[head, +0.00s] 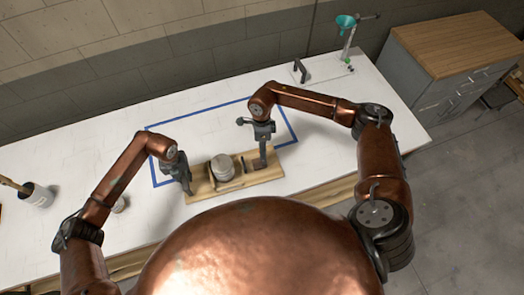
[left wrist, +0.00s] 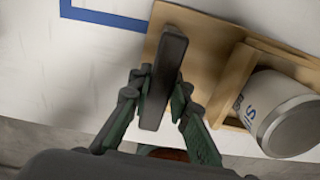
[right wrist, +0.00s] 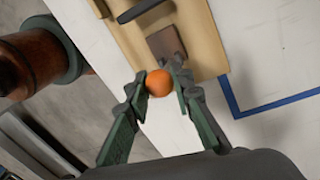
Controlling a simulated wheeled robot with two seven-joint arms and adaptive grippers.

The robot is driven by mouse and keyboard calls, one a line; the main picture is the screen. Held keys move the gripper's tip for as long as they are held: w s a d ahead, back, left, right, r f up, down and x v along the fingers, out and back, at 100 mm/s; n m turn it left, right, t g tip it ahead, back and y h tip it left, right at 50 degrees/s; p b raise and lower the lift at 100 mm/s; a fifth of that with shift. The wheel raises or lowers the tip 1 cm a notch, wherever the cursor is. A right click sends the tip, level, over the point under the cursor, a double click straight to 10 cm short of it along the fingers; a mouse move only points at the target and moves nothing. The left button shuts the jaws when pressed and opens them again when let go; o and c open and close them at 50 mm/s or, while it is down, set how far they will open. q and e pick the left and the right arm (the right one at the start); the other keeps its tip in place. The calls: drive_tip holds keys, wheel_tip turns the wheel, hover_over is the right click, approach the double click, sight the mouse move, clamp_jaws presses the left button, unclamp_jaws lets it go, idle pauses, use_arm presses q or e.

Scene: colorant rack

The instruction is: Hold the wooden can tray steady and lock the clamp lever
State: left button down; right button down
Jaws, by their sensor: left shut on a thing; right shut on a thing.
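The wooden can tray (head: 268,174) lies on the white table with a pale can (head: 222,167) in a wooden holder near its middle. My left gripper (head: 186,182) is at the tray's left end. In the left wrist view its fingers (left wrist: 163,97) are closed on an upright dark handle (left wrist: 172,50). My right gripper (head: 262,141) is above the tray's right end. In the right wrist view its fingers (right wrist: 160,85) are closed on the orange ball knob (right wrist: 159,82) of the clamp lever.
Blue tape (head: 205,112) outlines a rectangle around and behind the tray. A stand with a teal funnel (head: 346,22) is at the back right. A cup with a brush (head: 38,196) stands at the left. A grey cabinet (head: 440,75) is beyond the table.

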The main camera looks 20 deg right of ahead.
drive_tip(key=shift+d, duration=0.1)
drive_tip(key=shift+s+d+f+n+y, duration=0.1)
drive_tip(key=shift+d+f+y, duration=0.15)
drive_tip(key=shift+d+y, duration=0.85)
drive_tip(key=shift+w+d+f+n+y, duration=0.1)
drive_tip(key=shift+d+f+y, duration=0.2)
drive_tip(key=shift+d+y, duration=0.75)
drive_tip(key=shift+s+d+f+n+y, duration=0.1)
drive_tip(key=shift+d+f+y, duration=0.35)
drive_tip(key=shift+y, duration=1.1)
drive_tip(key=shift+d+r, duration=0.15)
drive_tip(key=shift+d, duration=0.05)
drive_tip(key=c, duration=1.7)
unclamp_jaws()
use_arm(q)
drive_tip(key=c, duration=1.7)
unclamp_jaws()
use_arm(e)
drive_tip(key=v, duration=1.2)
drive_tip(key=shift+s, duration=0.1)
